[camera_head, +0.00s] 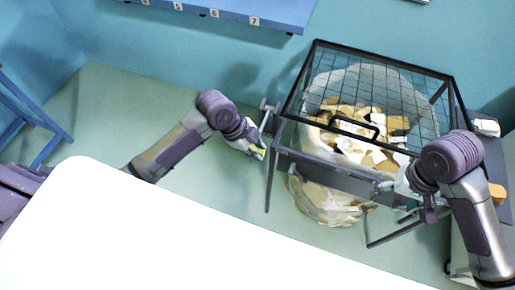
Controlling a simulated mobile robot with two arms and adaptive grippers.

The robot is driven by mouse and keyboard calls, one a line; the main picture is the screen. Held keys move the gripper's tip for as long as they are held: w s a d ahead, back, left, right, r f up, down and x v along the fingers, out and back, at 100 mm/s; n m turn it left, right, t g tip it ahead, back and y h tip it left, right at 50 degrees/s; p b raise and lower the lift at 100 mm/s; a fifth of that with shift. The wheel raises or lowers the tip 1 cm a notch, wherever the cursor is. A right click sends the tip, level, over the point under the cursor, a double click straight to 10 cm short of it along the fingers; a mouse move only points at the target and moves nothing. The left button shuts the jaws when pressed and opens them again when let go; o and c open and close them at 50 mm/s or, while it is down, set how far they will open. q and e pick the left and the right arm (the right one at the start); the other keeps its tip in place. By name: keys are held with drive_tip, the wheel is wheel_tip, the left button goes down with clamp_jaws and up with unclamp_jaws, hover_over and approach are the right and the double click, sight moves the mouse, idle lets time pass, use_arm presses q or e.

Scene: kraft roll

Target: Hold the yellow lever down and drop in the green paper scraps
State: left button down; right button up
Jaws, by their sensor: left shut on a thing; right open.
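A dark-framed bin with a wire mesh top (380,80) stands right of centre. A clear bag (335,85) inside it holds many cream and brown scraps (360,140). The yellow lever (260,154) shows as a small patch at the bin's left side. My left gripper (257,150) is shut on it, and the fingers partly hide it. My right gripper (396,187) is open at the bin's front right corner. A small green patch (411,204) shows just below it; I cannot tell whether it is the green paper scraps.
A black handle (355,127) is on the mesh's front edge. The bag bulges below the frame. An orange-brown block (497,191) and a white item (486,127) lie right of the bin. A blue numbered shelf (240,10) is on the back wall.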

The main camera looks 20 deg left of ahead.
use_arm(q)
drive_tip(key=shift+s+f, duration=0.3)
drive_tip(key=shift+s, duration=0.1)
drive_tip(key=c, duration=1.3)
unclamp_jaws()
drive_tip(key=o, duration=0.4)
drive_tip(key=shift+r, duration=0.15)
drive_tip(key=shift+c, duration=0.2)
drive_tip(key=shift+w+r, duration=0.1)
drive_tip(key=shift+a+r, duration=0.1)
drive_tip(key=shift+r, duration=0.1)
drive_tip(key=v, duration=1.1)
drive_tip(key=shift+a+r, duration=0.15)
drive_tip(key=shift+r, duration=0.1)
